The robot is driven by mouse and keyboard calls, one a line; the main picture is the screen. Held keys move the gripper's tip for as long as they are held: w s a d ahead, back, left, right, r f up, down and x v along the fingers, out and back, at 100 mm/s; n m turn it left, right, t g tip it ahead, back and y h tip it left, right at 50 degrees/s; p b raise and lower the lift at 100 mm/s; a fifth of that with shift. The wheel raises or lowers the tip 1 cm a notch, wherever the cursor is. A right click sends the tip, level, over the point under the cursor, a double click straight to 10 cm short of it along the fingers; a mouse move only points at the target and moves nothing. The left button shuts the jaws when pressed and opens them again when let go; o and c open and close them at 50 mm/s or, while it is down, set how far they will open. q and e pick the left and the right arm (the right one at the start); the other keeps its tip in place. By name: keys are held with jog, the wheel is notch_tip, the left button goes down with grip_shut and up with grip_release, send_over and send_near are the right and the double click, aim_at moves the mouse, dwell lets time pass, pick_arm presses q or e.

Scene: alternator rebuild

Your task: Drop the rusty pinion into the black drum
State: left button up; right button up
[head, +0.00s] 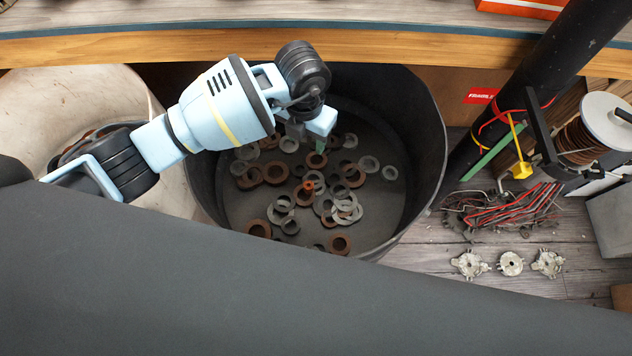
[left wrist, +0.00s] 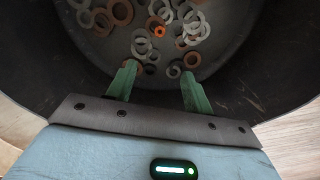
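The black drum (head: 424,150) stands open in the middle of the head view, with many washers on its floor. A small bright orange-red piece (head: 308,186) lies among them and looks like the rusty pinion; its teeth are too small to make out. A similar orange piece shows near the top edge of the left wrist view (left wrist: 158,8). My left gripper (head: 318,160) reaches down into the drum. In the left wrist view its two green fingers (left wrist: 158,88) stand apart with nothing between them. My right gripper is not in view.
Grey and rusty rings (head: 340,243) are scattered over the drum floor. A pale bin (head: 90,90) stands at the left. A wooden bench edge (head: 400,45) runs behind. At the right are a wire spool (head: 583,140), red cables (head: 515,208) and metal castings (head: 511,263) on the floor.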

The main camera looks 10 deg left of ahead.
pick_arm(q)
notch_tip(320, 180, up, 8)
jog(key=p, duration=0.1)
dwell(0.5)
jog(key=shift+f, duration=0.1)
dwell(0.5)
